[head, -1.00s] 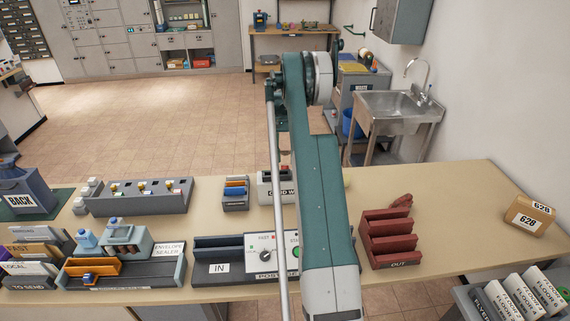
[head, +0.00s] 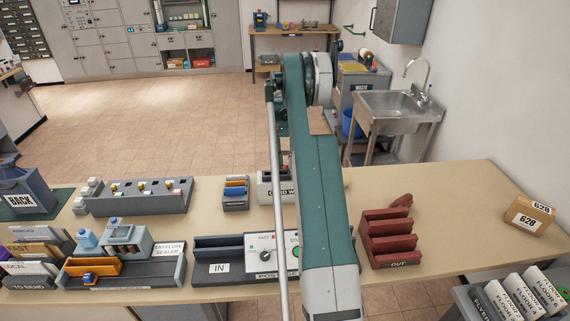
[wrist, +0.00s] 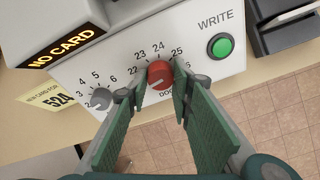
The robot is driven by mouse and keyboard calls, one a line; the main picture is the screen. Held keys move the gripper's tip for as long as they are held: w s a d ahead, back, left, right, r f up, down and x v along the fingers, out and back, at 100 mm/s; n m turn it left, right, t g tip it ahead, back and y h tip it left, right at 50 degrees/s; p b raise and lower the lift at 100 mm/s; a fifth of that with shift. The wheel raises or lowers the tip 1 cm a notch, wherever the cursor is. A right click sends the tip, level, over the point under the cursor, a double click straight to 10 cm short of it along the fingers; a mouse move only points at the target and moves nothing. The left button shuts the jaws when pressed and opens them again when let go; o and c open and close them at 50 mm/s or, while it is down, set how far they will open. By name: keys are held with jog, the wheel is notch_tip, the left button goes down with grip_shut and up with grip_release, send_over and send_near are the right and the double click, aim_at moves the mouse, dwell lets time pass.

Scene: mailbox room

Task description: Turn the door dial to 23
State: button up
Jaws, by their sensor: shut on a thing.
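The red door dial (wrist: 160,75) is on a white panel in the wrist view, with numbers 22, 23, 24 and 25 around its upper side. My gripper (wrist: 160,88) is shut on the dial, one green finger on each side. The fingers hide part of the scale and most of the "DOOR" label below. A pale mark shows on the dial's face, but I cannot tell surely which number it points to. In the head view my arm covers the gripper and most of the white card device (head: 267,190).
A grey dial (wrist: 100,98) with its own numbers sits close left of my fingers. A green WRITE button (wrist: 221,46) is to the right. The display (wrist: 64,38) reads NO CARD. A red OUT rack (head: 388,238) stands right of my arm.

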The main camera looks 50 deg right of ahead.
jog(key=shift+m, duration=0.3)
jog(key=m+b, duration=0.2)
jog(key=shift+m+g, duration=0.3)
jog(key=shift+m+h+b, duration=0.3)
jog(key=shift+m, duration=0.4)
jog(key=o, duration=0.9)
jog(key=shift+r, duration=0.1)
jog(key=shift+v, duration=5.95)
